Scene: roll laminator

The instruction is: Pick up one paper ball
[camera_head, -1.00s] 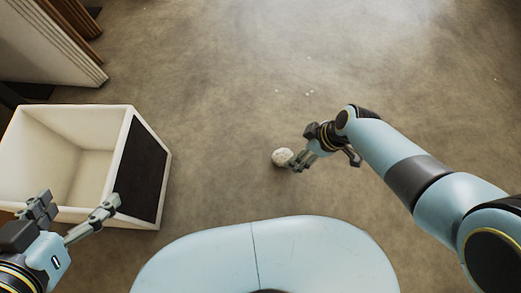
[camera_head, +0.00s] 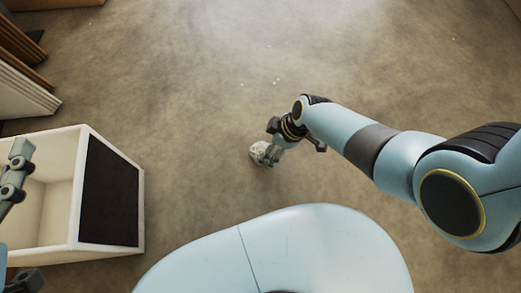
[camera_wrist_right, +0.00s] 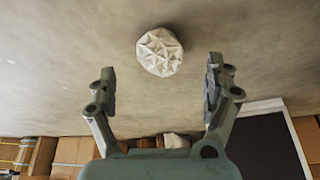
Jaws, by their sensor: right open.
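A white crumpled paper ball (camera_head: 258,152) lies on the floor, in the middle of the head view. It also shows in the right wrist view (camera_wrist_right: 160,52), ahead of the fingertips and between their lines. My right gripper (camera_head: 272,155) is right beside the ball in the head view and partly overlaps it. In the right wrist view the right gripper (camera_wrist_right: 162,82) is open, with nothing between its fingers. My left gripper (camera_head: 14,215) is at the left edge, over the white bin, and is partly cut off by the frame.
A white open bin (camera_head: 70,145) with a dark side panel stands at the left. Flat boards (camera_head: 22,88) lean at the upper left. Small white scraps (camera_head: 275,80) lie on the floor beyond the ball. The floor around is mostly clear.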

